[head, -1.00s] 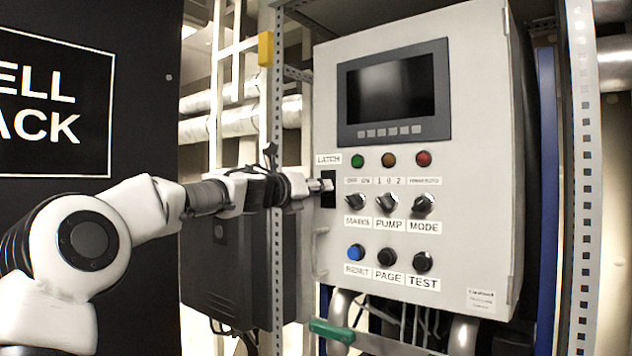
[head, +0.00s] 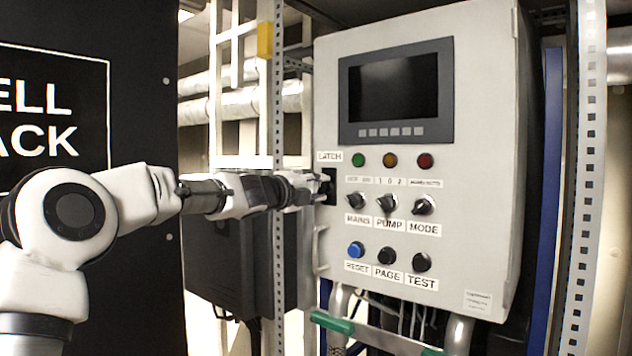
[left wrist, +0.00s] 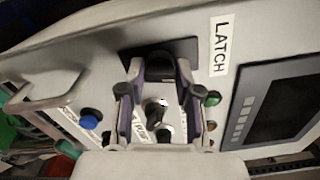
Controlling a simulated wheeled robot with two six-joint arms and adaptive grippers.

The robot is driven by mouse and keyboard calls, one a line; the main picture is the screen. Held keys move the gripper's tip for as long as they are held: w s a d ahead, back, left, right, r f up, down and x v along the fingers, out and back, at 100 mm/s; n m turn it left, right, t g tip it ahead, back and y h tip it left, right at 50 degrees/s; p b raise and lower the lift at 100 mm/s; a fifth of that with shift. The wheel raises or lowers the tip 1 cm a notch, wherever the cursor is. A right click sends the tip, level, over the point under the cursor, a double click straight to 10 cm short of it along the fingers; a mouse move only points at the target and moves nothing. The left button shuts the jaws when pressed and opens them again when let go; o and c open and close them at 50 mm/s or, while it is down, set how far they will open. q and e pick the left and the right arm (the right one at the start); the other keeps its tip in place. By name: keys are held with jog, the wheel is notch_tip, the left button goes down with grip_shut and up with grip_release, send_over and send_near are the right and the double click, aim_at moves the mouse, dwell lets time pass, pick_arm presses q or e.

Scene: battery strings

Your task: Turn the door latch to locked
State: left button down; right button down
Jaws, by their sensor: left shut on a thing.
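The door latch (head: 330,183) is a dark plate with a small handle at the upper left edge of the grey cabinet door (head: 470,250), under a LATCH label (head: 329,157). My left gripper (head: 320,190) reaches it from the left and is shut on the latch handle. In the left wrist view the two fingers (left wrist: 160,72) stand on either side of the dark latch handle (left wrist: 161,62), in front of the dark plate. The exact contact and the handle's angle are hard to make out. My right gripper is in neither view.
Knobs for MAINS (head: 357,201), PUMP (head: 387,203) and MODE (head: 423,204) sit right of the latch. Below are a blue RESET button (head: 355,250) and black buttons. A door handle (head: 320,248) is below the latch; a perforated post (head: 279,120) stands left.

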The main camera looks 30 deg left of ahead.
pick_arm(q)
jog(key=shift+r+n+p, duration=0.1)
jog(key=shift+n+p, duration=0.4)
jog(key=shift+n, duration=0.8)
jog(key=c, duration=0.8)
grip_release()
jog(key=shift+w, duration=0.1)
jog(key=shift+w+d, duration=0.2)
